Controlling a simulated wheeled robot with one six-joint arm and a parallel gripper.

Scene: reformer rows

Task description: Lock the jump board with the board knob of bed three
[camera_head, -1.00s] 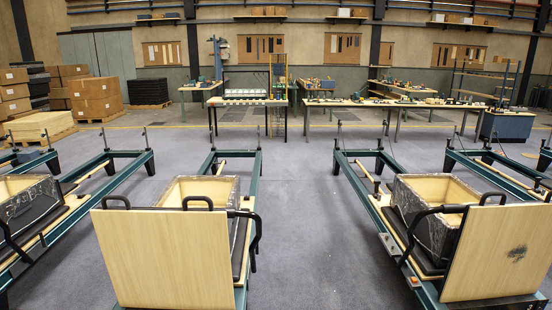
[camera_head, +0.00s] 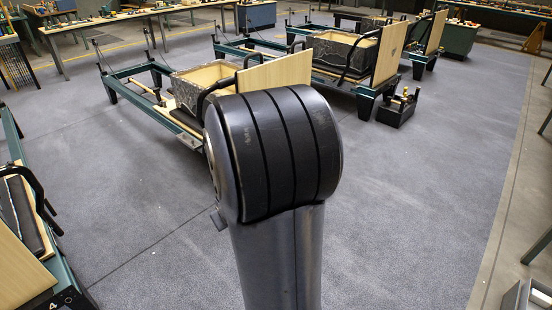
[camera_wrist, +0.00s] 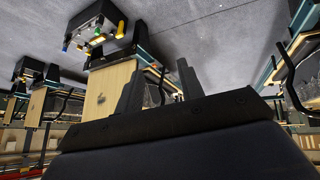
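Pale wooden jump boards stand upright at the ends of several teal-framed reformer beds. In the head view one board (camera_head: 274,72) is on the nearest bed behind my arm, and others (camera_head: 390,52) (camera_head: 436,32) stand farther right. Part of another board (camera_head: 22,272) shows at the lower left. I cannot tell which bed is bed three, and no board knob can be made out. In the wrist view, tilted with the floor at the top, my gripper (camera_wrist: 158,82) has its two fingers apart with nothing between them. A jump board (camera_wrist: 108,92) shows beyond the left finger.
A black tool tote (camera_head: 397,106) stands on the floor by a bed end; a tote (camera_wrist: 97,26) with coloured handles shows in the wrist view. Grey floor (camera_head: 430,200) is clear at front right. A workbench (camera_head: 130,20) runs along the back. My arm blocks the middle.

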